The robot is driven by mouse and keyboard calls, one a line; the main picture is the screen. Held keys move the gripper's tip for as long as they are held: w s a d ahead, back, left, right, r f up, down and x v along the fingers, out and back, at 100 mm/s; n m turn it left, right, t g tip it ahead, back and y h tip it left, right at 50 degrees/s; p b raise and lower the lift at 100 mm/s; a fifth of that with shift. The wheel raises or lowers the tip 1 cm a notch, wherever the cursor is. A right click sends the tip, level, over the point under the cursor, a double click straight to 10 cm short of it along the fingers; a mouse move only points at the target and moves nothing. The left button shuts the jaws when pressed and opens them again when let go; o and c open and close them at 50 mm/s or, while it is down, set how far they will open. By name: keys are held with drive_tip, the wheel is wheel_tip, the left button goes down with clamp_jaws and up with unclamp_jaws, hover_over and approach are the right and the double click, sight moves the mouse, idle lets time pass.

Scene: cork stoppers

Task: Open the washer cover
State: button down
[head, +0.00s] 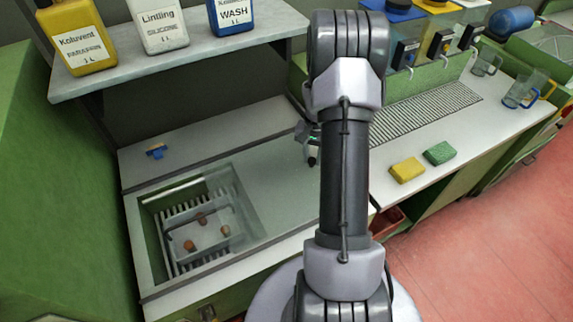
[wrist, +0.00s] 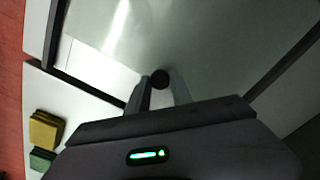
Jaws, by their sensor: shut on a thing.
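The washer cover (head: 275,190) is a flat, see-through grey panel, lying to the right of the open basin (head: 150,240) in the head view. Its left part overlaps the basin's right side; the left part of the basin is uncovered. In the wrist view the cover (wrist: 200,40) fills the upper middle, with a dark round knob (wrist: 160,78) on it. My gripper (wrist: 160,90) is shut on this knob, one finger on each side.
A rack (head: 180,222) with several corks sits in the basin. A shelf (head: 190,55) with bottles overhangs the back left. A small blue item (head: 156,151) lies behind the basin. Yellow (head: 407,169) and green (head: 439,153) sponges lie on the counter to the right.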

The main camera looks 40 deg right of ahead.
drive_tip(key=d, duration=0.2)
drive_tip(key=s+d, duration=0.1)
drive_tip(key=d, duration=0.2)
drive_tip(key=s+d, duration=0.1)
drive_tip(key=d, duration=0.1)
drive_tip(key=shift+d+p, duration=0.15)
drive_tip(key=shift+p, duration=0.15)
drive_tip(key=c, duration=1.1)
unclamp_jaws()
drive_tip(key=shift+c, duration=0.2)
drive_tip(key=shift+r, duration=0.1)
wheel_tip(320, 180, up, 17)
drive_tip(key=p, duration=0.4)
drive_tip(key=shift+r, duration=0.1)
